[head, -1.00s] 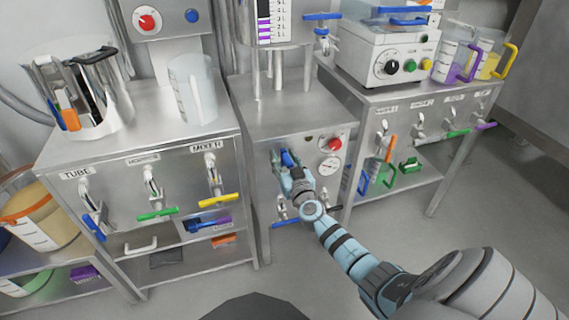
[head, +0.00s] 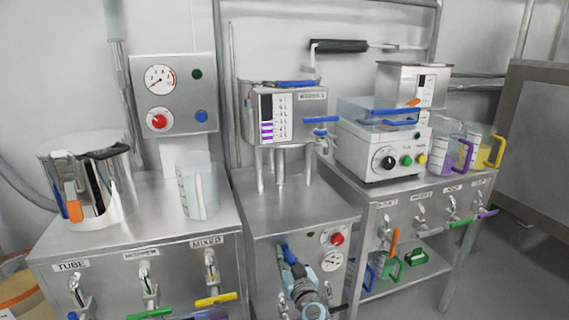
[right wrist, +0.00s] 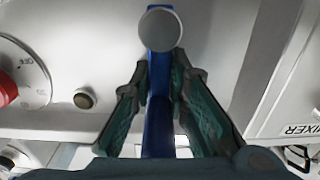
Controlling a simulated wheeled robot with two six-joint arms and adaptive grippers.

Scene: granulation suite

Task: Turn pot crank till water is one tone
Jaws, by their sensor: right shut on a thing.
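The metal pot (head: 290,112) stands on legs on the middle steel cabinet (head: 262,206). Its front gauge shows black, white and purple bands beside a scale; I cannot tell the water's tones any closer. A blue handle with a grey round hub (right wrist: 160,30) sits on the cabinet's front panel. It also shows in the head view (head: 288,254). My right gripper (head: 294,267) is at this handle. In the right wrist view my right gripper (right wrist: 160,72) has its green-padded fingers on both sides of the blue bar, shut on it. My left gripper is out of view.
A left cabinet (head: 130,243) carries a metal jug (head: 90,180) and a clear beaker (head: 199,190). A white machine (head: 383,145) and coloured-handled jugs stand on the right bench.

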